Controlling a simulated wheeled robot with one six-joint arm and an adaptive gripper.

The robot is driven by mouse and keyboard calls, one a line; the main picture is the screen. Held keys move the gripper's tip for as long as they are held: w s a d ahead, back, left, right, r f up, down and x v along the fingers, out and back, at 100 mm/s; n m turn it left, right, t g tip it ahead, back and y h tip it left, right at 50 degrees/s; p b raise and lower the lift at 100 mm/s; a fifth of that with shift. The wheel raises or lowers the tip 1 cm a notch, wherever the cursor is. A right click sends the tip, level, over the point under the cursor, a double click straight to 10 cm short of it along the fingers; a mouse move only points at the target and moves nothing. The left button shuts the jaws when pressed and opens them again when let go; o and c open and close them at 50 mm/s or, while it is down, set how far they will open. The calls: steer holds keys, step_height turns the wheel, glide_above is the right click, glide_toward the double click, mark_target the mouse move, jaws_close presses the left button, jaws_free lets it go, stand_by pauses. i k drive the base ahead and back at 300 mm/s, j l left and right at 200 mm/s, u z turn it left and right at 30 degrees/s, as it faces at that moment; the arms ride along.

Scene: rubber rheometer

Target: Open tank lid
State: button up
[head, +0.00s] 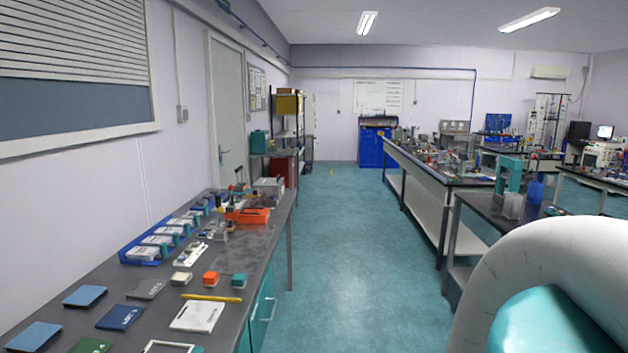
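I cannot make out a tank or a tank lid in the head view. My gripper is not in view. A large, curved white and teal part, which looks like a link of my arm, fills the lower right corner and hides what lies behind it.
A long grey bench (262,240) on the left holds notebooks, a yellow pencil (211,298) and an orange box (250,216). A teal frame-shaped device (508,175) stands on a dark table at right. A long workbench (430,191) stands behind it. The teal floor (345,260) between is clear.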

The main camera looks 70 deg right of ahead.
mark_target(262, 183)
steer(key=z, duration=1.65)
steer(key=i+z, duration=0.1)
steer(key=i+l, duration=0.2)
steer(key=i, duration=0.4)
steer(key=i+l, duration=0.2)
steer(key=i, duration=0.45)
steer(key=i+l, duration=0.2)
steer(key=i, duration=0.4)
steer(key=i+l+z, duration=0.1)
steer(key=i, duration=0.5)
steer(key=i+l, duration=0.25)
steer(key=i, duration=0.4)
steer(key=i+l, duration=0.15)
steer(key=i, duration=0.45)
